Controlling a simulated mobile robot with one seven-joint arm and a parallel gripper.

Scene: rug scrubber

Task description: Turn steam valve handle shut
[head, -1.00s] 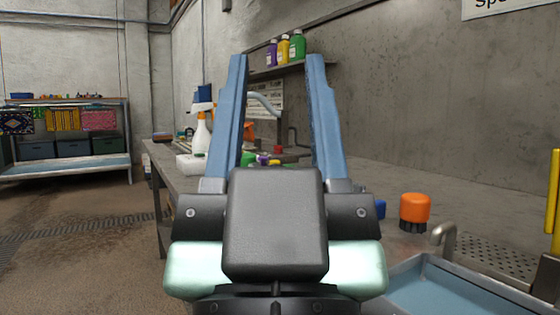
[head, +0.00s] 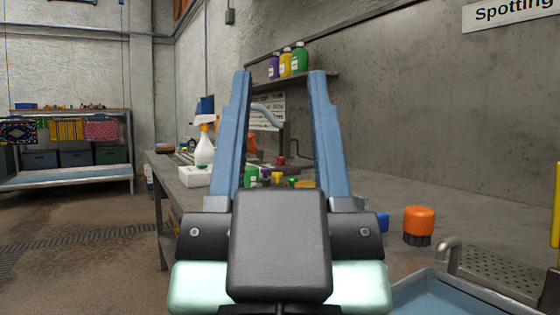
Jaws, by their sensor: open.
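My gripper (head: 281,75) fills the middle of the head view, its two blue fingers pointing up and away, wide apart with nothing between them. Through the gap I see a small red part (head: 281,160) by a thin dark pipe far back on the bench. It may be the steam valve handle, but it is too small to tell its shape or how it is turned. A curved pale blue-grey tube (head: 266,116) also shows between the fingers, in front of a wall notice. The gripper body hides part of the bench.
The grey bench (head: 380,190) runs along the right wall. It carries a white spray bottle (head: 205,150), small colored bottles and an orange-topped brush (head: 419,222). A blue-lined sink (head: 450,295) is at lower right. Bottles stand on a wall shelf (head: 325,77). Open floor (head: 85,255) lies left.

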